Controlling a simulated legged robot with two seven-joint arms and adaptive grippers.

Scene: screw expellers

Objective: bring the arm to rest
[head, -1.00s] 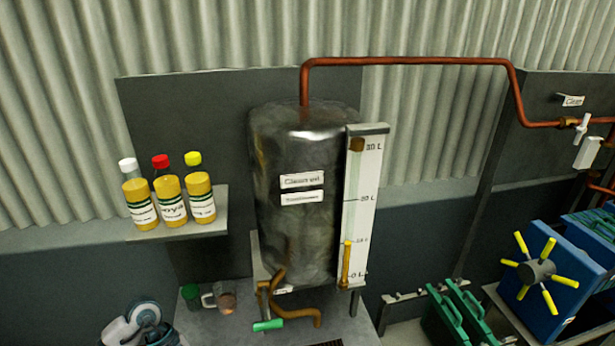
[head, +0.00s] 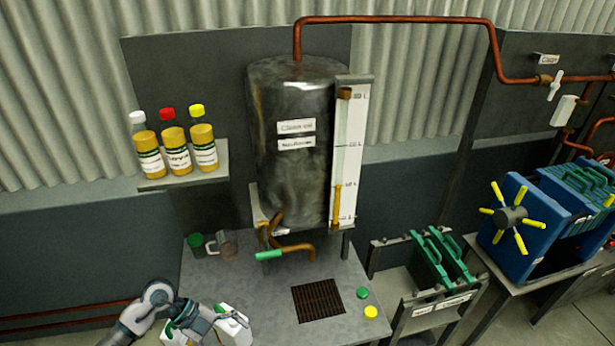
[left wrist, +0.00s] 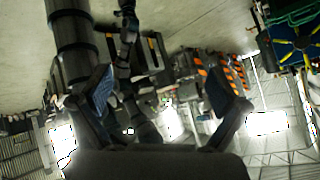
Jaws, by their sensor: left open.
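My left arm (head: 160,305) comes in at the bottom left of the head view, in front of the left edge of the grey table. Its fingers are not clear there. In the left wrist view my left gripper (left wrist: 160,97) has its two fingers wide apart, with nothing between them. Behind the fingers the wrist view shows a distant, cluttered part of the hall, tilted. My right arm and gripper are in neither view.
A metal tank (head: 295,150) with a green-handled tap (head: 270,255) stands over the grey table (head: 235,285). A dark grate (head: 318,300), green cap (head: 362,293) and yellow cap (head: 371,312) lie on the table. A shelf (head: 185,179) holds three bottles. A blue press (head: 535,220) stands right.

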